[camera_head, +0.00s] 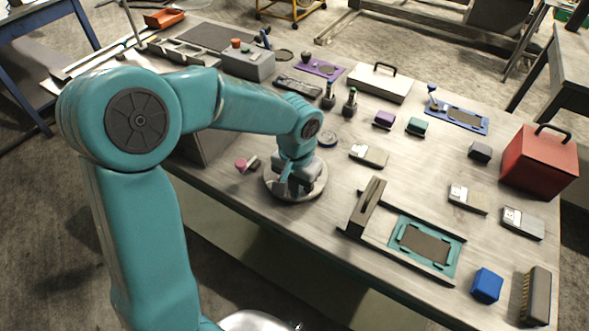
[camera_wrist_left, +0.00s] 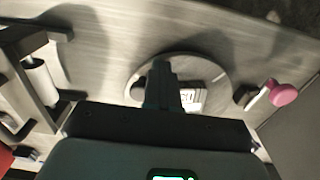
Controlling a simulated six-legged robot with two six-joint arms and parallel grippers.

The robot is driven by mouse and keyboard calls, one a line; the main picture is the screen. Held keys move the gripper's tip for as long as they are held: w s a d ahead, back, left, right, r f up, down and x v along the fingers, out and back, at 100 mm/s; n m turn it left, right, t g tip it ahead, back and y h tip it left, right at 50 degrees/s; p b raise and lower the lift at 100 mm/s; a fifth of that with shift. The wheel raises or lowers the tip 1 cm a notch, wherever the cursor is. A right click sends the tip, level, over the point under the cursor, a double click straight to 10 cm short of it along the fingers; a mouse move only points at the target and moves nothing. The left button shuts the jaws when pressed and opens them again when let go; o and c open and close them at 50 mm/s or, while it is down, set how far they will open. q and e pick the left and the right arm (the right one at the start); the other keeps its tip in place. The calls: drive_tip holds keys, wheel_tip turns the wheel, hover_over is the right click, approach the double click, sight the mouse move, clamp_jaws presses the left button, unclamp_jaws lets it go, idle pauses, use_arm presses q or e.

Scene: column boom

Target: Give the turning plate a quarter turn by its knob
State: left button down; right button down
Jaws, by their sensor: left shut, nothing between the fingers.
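The turning plate (camera_head: 315,189) is a round pale grey disc near the front edge of the workbench. My left gripper (camera_head: 285,188) is over it, pointing down, and covers part of it. In the left wrist view the plate (camera_wrist_left: 213,76) lies under the shut fingers (camera_wrist_left: 163,70). A dark round shape that may be the knob (camera_wrist_left: 138,91) shows just left of the fingers, partly hidden by them. Whether the fingers touch it cannot be told. A white marked piece (camera_wrist_left: 194,101) shows on the plate at the right of the fingers. My right gripper is not in view.
A pink-ended piece (camera_head: 242,164) lies close left of the plate; it also shows in the wrist view (camera_wrist_left: 284,94).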

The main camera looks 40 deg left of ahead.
use_arm(q)
drive_tip(key=shift+d+f, duration=0.35)
drive_tip(key=shift+d, duration=0.15)
drive_tip(key=shift+w+d, duration=0.1)
drive_tip(key=shift+w+d, duration=0.2)
drive_tip(key=shift+w, duration=0.1)
drive_tip(key=shift+w+d, duration=0.2)
drive_tip(key=shift+w, duration=0.1)
drive_tip(key=shift+w+d, duration=0.1)
drive_tip(key=shift+w, duration=0.05)
idle(0.4)
drive_tip(key=shift+w+d, duration=0.1)
drive_tip(key=shift+w, duration=0.25)
drive_tip(key=shift+r, duration=0.1)
